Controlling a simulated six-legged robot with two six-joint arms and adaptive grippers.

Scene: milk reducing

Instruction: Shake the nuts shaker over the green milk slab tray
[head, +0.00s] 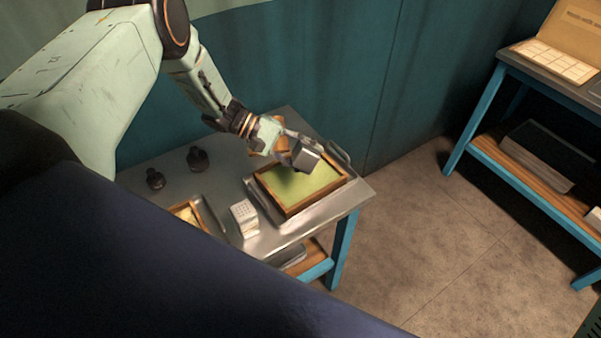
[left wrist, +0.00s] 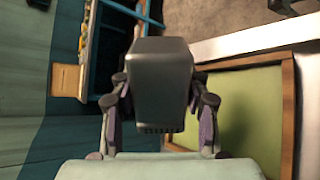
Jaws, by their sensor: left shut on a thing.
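My left gripper (head: 284,146) is shut on a dark grey box-shaped shaker (head: 305,156). The gripper holds it tilted above the green milk slab tray (head: 262,190), a wooden-framed tray with a flat green slab inside. A dark shadow lies on the green surface below the shaker. In the left wrist view the shaker (left wrist: 160,82) sits between the fingers of the left gripper (left wrist: 160,110), and the green tray (left wrist: 288,115) is to its right. I cannot tell whether anything is falling from the shaker. My right gripper is not in view.
The metal table (head: 215,170) also bears a white perforated block (head: 244,217), two dark knobbed objects (head: 198,158) and another wooden-framed tray (head: 199,214), partly hidden. A teal wall stands behind. A blue-framed table (head: 478,104) is at the right, with open floor between.

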